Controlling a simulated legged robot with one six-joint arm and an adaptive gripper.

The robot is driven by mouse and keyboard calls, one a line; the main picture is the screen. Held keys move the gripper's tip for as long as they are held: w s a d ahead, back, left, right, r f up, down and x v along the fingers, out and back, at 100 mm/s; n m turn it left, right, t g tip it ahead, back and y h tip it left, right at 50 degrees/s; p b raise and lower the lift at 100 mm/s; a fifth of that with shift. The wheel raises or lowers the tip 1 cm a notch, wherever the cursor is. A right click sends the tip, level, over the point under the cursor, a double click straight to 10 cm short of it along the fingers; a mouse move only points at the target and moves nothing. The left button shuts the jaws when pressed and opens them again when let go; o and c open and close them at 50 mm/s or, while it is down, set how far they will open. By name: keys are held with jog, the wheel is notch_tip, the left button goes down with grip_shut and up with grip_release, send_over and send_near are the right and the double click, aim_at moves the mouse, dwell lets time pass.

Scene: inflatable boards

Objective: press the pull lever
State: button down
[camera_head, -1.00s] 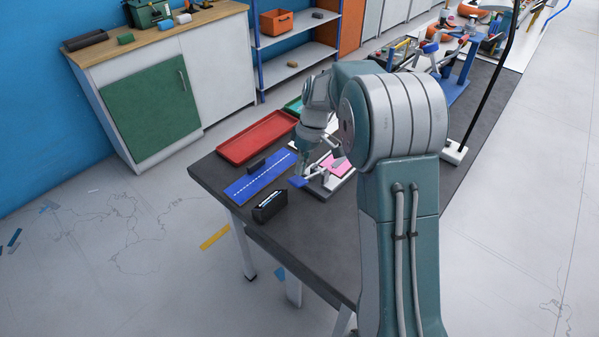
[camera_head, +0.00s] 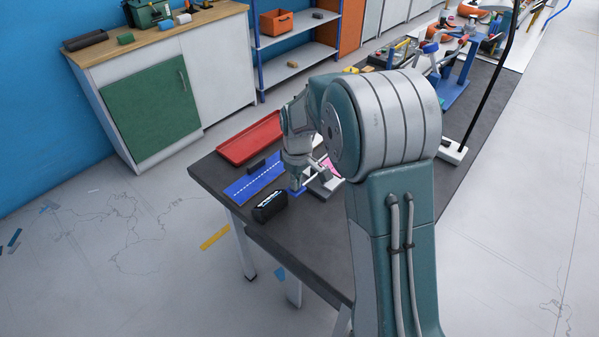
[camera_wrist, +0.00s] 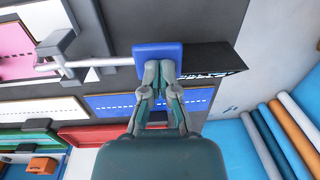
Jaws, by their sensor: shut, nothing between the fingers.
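The pull lever has a flat blue square pad (camera_wrist: 150,52) on a white rod (camera_wrist: 100,62) that runs to a grey pivot block (camera_wrist: 62,44) in the wrist view. In the head view, the pad sits low at the table's near side, mostly hidden behind my gripper (camera_head: 296,184). My gripper also shows in the wrist view (camera_wrist: 159,68), shut and empty. Its fingertips overlap the lower middle of the pad there; I cannot tell whether they touch it.
A black open box (camera_head: 270,207) stands near the table edge, close left of my gripper. A blue board with a dashed white line (camera_head: 250,185) and a red tray (camera_head: 247,137) lie behind it. Pink-faced board (camera_wrist: 18,40) lies beside the lever. The dark table front is clear.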

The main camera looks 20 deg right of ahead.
jog(key=shift+s+a+f, duration=0.15)
jog(key=shift+a+f, duration=0.05)
jog(key=shift+f, duration=0.65)
jog(key=shift+s+f, duration=0.1)
notch_tip(320, 180, up, 14)
jog(key=shift+a+r, duration=0.2)
jog(key=shift+a, duration=0.15)
dwell(0.3)
